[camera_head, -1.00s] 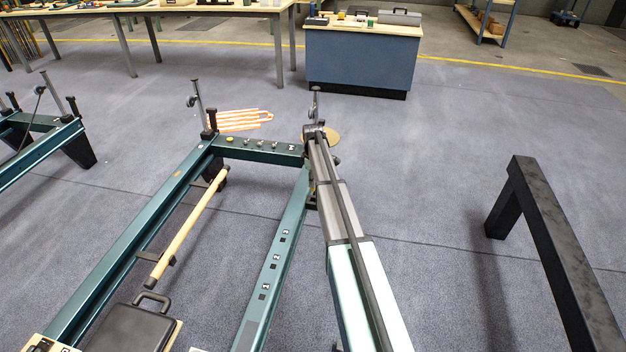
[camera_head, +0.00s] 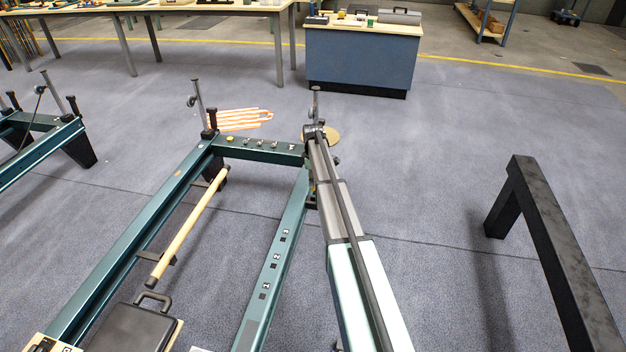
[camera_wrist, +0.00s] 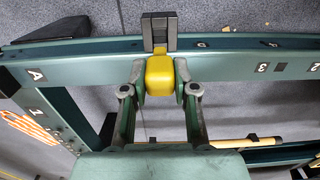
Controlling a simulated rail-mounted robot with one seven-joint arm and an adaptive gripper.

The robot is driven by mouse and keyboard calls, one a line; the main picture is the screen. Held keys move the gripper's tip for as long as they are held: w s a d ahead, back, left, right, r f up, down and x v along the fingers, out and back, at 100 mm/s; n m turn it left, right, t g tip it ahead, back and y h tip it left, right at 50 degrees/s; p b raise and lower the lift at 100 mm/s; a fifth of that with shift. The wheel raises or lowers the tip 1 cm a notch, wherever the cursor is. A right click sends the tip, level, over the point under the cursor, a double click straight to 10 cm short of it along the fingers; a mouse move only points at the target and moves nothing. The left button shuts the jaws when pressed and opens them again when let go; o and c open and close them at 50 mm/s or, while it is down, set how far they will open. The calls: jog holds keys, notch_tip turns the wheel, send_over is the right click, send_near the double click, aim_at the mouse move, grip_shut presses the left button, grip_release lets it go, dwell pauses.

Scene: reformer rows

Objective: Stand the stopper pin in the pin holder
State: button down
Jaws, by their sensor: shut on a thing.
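My gripper (camera_wrist: 160,92) shows in the wrist view with its two fingers closed on the sides of a yellow block-like head, which I take to be the stopper pin (camera_wrist: 160,76). The rest of the pin is hidden below the head. A black upright bracket with a slot (camera_wrist: 159,30) stands just behind the yellow head, at the green rail; I cannot tell whether it is the pin holder or whether the pin touches it. In the head view the gripper and pin cannot be made out.
The green reformer frame (camera_head: 272,270) carries numbered marks and a crossbar with small knobs. A wooden bar (camera_head: 190,228) lies inside the frame, near a black case-like pad (camera_head: 130,328). A black bench-like frame (camera_head: 555,250) stands at right. Floor between is clear.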

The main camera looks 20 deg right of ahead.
aim_at(313, 190)
jog(key=shift+f+b, duration=0.6)
jog(key=shift+f, duration=3.55)
jog(key=c, duration=0.8)
grip_release()
jog(key=shift+r, duration=0.1)
notch_tip(313, 190, up, 12)
jog(key=shift+f, duration=0.1)
